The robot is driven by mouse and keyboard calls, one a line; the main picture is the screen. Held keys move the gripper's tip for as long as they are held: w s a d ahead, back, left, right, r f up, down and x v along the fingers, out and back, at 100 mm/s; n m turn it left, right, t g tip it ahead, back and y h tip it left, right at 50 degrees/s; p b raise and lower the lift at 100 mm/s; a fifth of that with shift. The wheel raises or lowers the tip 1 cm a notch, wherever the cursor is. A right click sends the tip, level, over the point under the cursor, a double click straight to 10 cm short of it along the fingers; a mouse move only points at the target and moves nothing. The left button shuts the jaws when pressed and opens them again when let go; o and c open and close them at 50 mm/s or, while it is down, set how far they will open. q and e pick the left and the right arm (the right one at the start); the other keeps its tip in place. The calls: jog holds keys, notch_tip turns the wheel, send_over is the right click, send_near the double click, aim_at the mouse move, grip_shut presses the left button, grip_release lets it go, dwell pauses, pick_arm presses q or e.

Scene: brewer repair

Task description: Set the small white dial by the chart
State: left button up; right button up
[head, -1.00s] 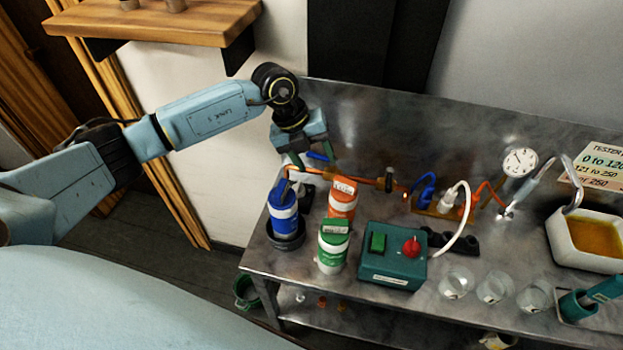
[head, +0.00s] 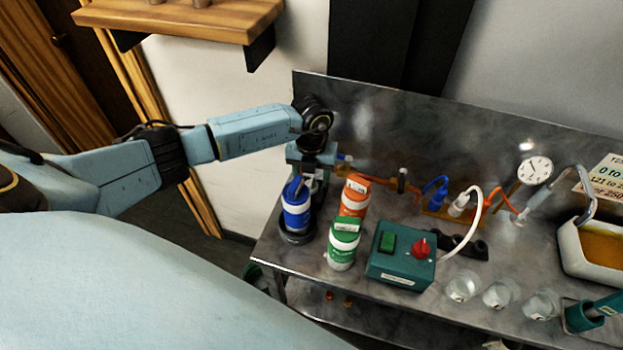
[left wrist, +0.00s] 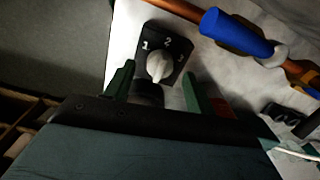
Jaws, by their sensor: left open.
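The small white dial (left wrist: 159,66) sits on a black plate marked 1, 2 and 3 in the left wrist view. Its long axis points up roughly toward the 2. My left gripper (left wrist: 158,76) is open, with one green finger on each side of the dial; I cannot tell whether they touch it. In the head view my left gripper (head: 310,176) points down behind the blue bottle (head: 297,208), and the dial is hidden there. The chart (head: 608,182), partly cut off at the right edge, reads "0 to", "121 to 250".
An orange bottle (head: 354,196) and a green bottle (head: 343,243) stand close by. A teal box (head: 400,262) with a green switch and red knob is to their right. A copper pipe with a blue sleeve (left wrist: 236,32) runs beside the dial. A gauge (head: 535,170) stands farther right.

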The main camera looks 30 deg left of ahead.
pick_arm(q)
jog(key=shift+f, duration=1.1)
jog(key=c, duration=1)
jog(key=shift+o, duration=0.2)
